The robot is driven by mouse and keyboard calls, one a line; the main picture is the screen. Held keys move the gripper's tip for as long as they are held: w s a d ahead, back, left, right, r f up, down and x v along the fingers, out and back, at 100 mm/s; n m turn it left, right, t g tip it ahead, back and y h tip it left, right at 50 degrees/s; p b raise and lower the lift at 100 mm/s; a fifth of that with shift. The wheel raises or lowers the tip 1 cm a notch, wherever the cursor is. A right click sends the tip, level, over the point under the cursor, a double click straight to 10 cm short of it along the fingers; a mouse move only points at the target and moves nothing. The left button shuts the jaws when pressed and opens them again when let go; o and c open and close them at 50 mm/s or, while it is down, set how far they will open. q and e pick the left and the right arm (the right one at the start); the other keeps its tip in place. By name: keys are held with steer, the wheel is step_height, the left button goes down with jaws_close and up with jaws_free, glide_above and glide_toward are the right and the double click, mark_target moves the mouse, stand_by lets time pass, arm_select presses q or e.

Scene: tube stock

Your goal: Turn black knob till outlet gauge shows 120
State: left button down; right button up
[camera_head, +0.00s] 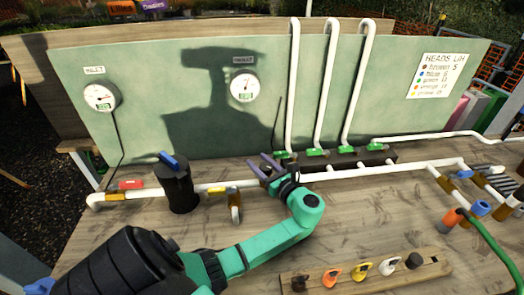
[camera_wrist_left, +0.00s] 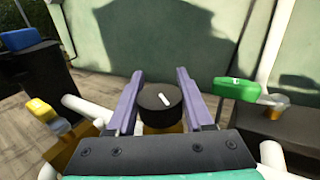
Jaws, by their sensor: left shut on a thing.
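The black knob (camera_wrist_left: 157,108), with a white mark on its top, sits between the two purple fingers of my left gripper (camera_wrist_left: 160,74) in the left wrist view. The gripper is shut on it. In the head view my left gripper (camera_head: 258,160) reaches to the pipe line in front of the green panel, and it hides the knob there. The outlet gauge (camera_head: 244,87) is a round white dial with a green readout on the panel above. Its figures are too small to read. My right gripper is not in view.
The inlet gauge (camera_head: 101,97) is on the panel's left. A black cylinder with a blue lever (camera_head: 178,185) stands left of the gripper. Green-handled valves (camera_head: 318,152) on a dark manifold stand close on the right. A wooden rack (camera_head: 365,272) of coloured pieces lies in front.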

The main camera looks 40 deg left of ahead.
arm_select(q)
steer(key=n+g, duration=0.2)
steer(key=g, duration=0.1)
steer(key=s+n+g+b, duration=0.1)
steer(key=n+g, duration=0.1)
steer(key=g, duration=0.2)
steer(key=shift+f+n, duration=0.1)
steer(key=shift+n, duration=0.2)
steer(key=shift+s+d+n+g+h+b, duration=0.1)
steer(key=shift+s+n+g+h+b, duration=0.2)
steer(key=shift+n+g, duration=0.45)
steer(key=shift+s+d+n+g+h+b, duration=0.1)
steer(key=shift+n+g+h+b, duration=0.3)
steer(key=shift+g, duration=0.65)
steer(key=shift+s+d+n+g+h+b, duration=0.15)
steer(key=shift+n+g+h, duration=0.45)
steer(key=shift+g, duration=0.3)
steer(key=shift+a+n+g, duration=0.1)
steer(key=shift+n+g, duration=0.15)
steer(key=shift+g, duration=0.05)
steer(key=shift+c, duration=1.5)
jaws_free()
